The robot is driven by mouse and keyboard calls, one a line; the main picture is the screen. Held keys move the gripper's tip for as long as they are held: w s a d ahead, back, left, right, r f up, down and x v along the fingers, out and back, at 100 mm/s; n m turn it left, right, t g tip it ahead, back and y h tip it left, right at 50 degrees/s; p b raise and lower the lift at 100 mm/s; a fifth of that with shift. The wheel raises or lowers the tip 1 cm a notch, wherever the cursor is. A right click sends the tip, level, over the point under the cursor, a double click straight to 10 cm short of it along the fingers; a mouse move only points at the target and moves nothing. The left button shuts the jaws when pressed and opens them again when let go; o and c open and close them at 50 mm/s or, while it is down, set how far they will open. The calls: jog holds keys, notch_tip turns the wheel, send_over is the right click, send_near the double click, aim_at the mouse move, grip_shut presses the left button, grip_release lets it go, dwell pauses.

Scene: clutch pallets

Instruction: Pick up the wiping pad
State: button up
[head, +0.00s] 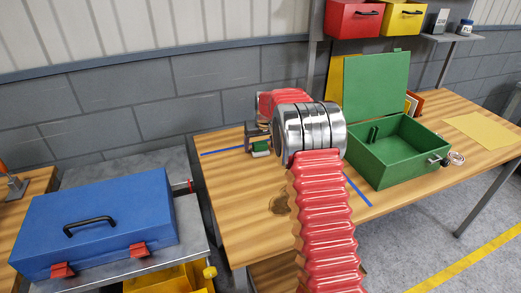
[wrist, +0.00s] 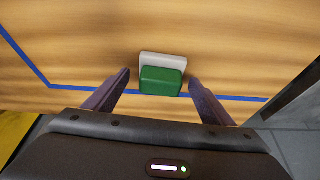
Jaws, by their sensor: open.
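The wiping pad (wrist: 162,79) is a small block with a green body and a pale grey-white part on its far side. It lies on the wooden tabletop, near a blue line. In the head view the pad (head: 261,148) is partly hidden by my gripper (head: 257,137). In the wrist view my gripper (wrist: 159,78) is open, with one dark finger to the left of the pad and one to its right. Gaps show between the pad and both fingers. I cannot tell the height of the fingertips above the table.
A green box (head: 385,173) with its lid up stands right of my arm on the workbench (head: 235,222). A yellow sheet (head: 483,130) lies further right. A brown stain (head: 280,204) marks the front. A blue toolbox (head: 100,225) sits on a separate surface at left.

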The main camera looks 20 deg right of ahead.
jog(key=shift+c, duration=0.7)
jog(key=c, duration=1)
